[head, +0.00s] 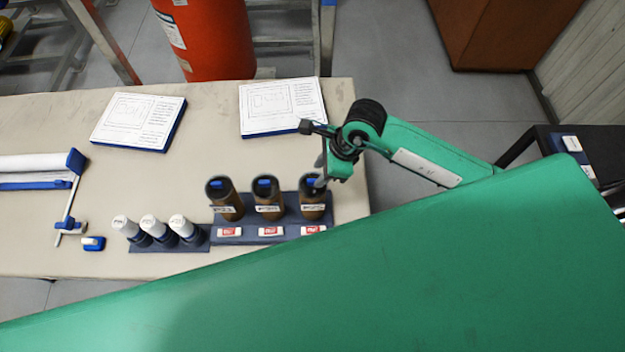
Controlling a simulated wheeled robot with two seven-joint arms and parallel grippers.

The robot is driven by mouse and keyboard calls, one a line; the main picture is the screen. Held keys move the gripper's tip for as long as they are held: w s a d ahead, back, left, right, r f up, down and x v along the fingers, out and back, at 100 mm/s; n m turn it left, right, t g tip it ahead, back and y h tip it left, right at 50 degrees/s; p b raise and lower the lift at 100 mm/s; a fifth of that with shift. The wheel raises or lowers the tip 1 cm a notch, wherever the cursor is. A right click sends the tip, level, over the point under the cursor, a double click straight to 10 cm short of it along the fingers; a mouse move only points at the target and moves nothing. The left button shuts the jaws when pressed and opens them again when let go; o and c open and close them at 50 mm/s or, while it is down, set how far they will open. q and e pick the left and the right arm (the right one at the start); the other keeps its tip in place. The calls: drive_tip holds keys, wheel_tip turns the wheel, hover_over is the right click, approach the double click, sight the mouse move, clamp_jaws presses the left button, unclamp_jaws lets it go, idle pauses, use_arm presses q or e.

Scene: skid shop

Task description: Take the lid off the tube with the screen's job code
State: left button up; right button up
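Three brown tubes stand in a dark blue rack: a left tube (230,207), a middle tube (267,207) and a right tube (312,209). Each has a dark top with a blue piece on it and a white label too small to read. My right gripper (320,180) reaches down at the top of the right tube, overlapping its upper right edge. Whether it touches the lid, and whether its fingers are open or shut, I cannot tell. No screen showing a job code is in view. My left gripper is not in view.
Three white-capped vials (154,226) stand in a low holder left of the tubes. Two printed boards (139,121) lie farther back, and a blue-ended roll (35,168) lies at left. A large green surface hides the lower right. The table between boards and tubes is clear.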

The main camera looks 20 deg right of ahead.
sight(313, 180)
drive_tip(key=p+x, duration=0.2)
drive_tip(key=x, duration=0.1)
drive_tip(key=shift+w+a+f, duration=0.1)
drive_tip(key=shift+a+f, duration=0.1)
drive_tip(key=shift+f, duration=0.4)
clamp_jaws()
